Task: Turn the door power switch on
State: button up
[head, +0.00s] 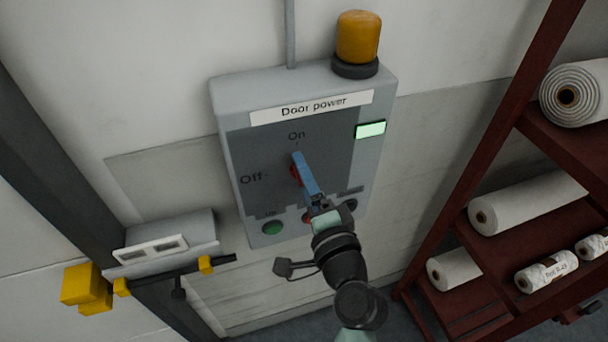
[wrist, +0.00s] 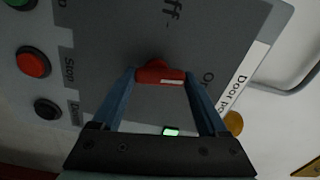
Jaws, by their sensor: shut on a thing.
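The grey "Door power" box (head: 229,121) is on the wall, with "On" at the top of its dial and "Off" at the left. My gripper (head: 300,165) reaches up to the dial from below. Its blue fingers are shut on the red switch handle (head: 295,174), which they partly hide in the head view. In the wrist view my gripper (wrist: 160,76) has one finger at each end of the red handle (wrist: 157,76). The handle looks lined up with the "On" mark there. A small indicator (head: 370,130) on the box glows pale green.
Below the dial are a green button (head: 272,228), a red one (wrist: 33,62) and a black one (wrist: 48,109). An amber beacon (head: 358,38) stands on top. A dark red shelf (head: 485,150) with white rolls is at right, and a door latch (head: 165,245) at lower left.

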jog(key=shift+f+m, duration=0.1)
jog(key=shift+m, duration=0.7)
jog(key=o, duration=1.3)
jog(key=shift+c, duration=0.2)
jog(key=shift+s+d, duration=0.1)
jog(key=b+v, duration=0.4)
jog(key=v, duration=0.8)
jog(key=shift+s, duration=0.4)
jog(key=shift+d, duration=0.1)
